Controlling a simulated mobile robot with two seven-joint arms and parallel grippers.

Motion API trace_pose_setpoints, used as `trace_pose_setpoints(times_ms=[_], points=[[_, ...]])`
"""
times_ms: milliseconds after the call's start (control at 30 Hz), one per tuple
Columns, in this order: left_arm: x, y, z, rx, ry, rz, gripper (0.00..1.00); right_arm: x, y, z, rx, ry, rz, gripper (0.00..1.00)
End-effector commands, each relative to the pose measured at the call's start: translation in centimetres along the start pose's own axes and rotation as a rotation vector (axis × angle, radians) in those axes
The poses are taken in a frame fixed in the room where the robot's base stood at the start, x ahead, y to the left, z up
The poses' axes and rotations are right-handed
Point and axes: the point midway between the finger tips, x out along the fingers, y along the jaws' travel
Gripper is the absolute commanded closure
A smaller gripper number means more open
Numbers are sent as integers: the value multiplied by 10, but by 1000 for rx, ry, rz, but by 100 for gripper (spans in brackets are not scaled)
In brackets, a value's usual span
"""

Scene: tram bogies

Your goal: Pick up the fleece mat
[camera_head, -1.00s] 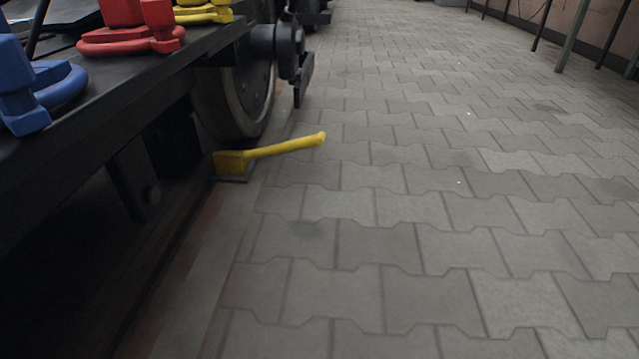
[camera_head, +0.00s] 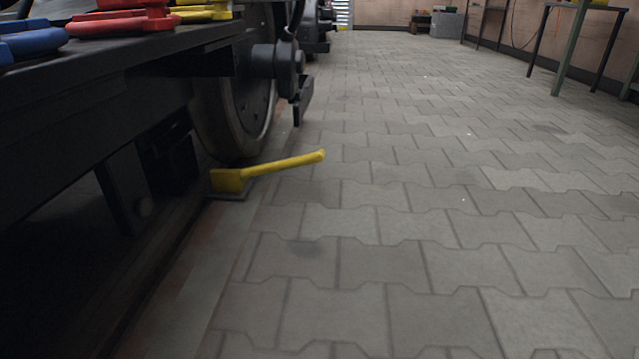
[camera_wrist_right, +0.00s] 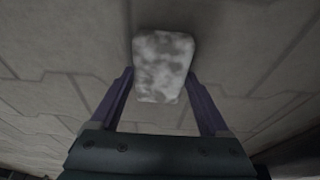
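The fleece mat (camera_wrist_right: 163,66) shows in the right wrist view as a small, rounded, mottled grey-white piece. My right gripper (camera_wrist_right: 160,74) has its two purple fingers set apart, one at each side edge of the mat. The fingertips appear to touch these edges, so it looks shut on the mat. Paving lies behind the mat; I cannot tell how far below it is. Neither the mat nor either gripper shows in the head view.
A dark bogie (camera_head: 95,125) with a wheel (camera_head: 238,100) stands at the left. A yellow-handled wedge (camera_head: 228,181) lies by the wheel. Blue (camera_head: 35,42), red (camera_head: 120,20) and yellow (camera_head: 203,13) pieces sit on top. Paved floor (camera_head: 430,200) is clear; tables (camera_head: 567,50) stand at the back right.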

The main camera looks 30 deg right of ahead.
Motion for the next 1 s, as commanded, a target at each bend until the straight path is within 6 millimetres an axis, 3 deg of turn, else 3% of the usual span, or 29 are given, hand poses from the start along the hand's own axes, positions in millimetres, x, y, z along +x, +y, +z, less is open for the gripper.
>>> trace_pose_setpoints(times_ms=[33, 400, 433, 467, 767, 1000], points=[[0, 0, 0, 0, 0, 0, 0, 0, 0, 0, 0, 0, 0, 34], [0, 0, 0, 0, 0, 0, 0, 0, 0, 0, 0, 0, -1, 75], [0, 0, 0, 0, 0, 0, 0, 0, 0, 0, 0, 0, -1, 75], [0, 0, 0, 0, 0, 0, 0, 0, 0, 0, 0, 0, -1, 82], [-6, 0, -2, 0, 0, 0, 0, -7, 0, -2, 1, 0, -1, 84], [-37, -1, -12, 0, 0, 0, 0, -39, -1, -11, 2, 0, -2, 84]])
